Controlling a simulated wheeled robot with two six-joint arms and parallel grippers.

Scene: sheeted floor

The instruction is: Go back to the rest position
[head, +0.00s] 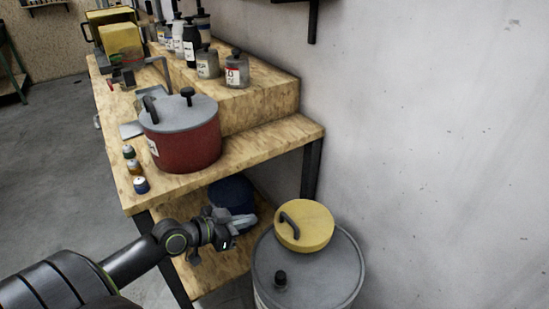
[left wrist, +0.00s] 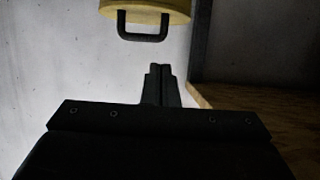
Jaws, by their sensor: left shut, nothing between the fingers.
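My left gripper (head: 243,221) reaches in from the lower left in the head view, in front of the bench's lower shelf. It is shut and empty, and its closed fingers also show in the left wrist view (left wrist: 158,84). A yellow round lid with a dark handle (head: 312,228) rests on top of a grey drum (head: 335,277), just right of the gripper and apart from it. The yellow lid also shows at the top of the left wrist view (left wrist: 178,8). My right gripper is in neither view.
A wooden bench (head: 240,159) bears a red pot with a grey lid (head: 190,148), small jars (head: 141,185), and several bottles (head: 237,72) on a raised step. A dark blue round object (head: 232,194) sits on the lower shelf. A wall (head: 430,120) stands right; open floor (head: 50,150) lies left.

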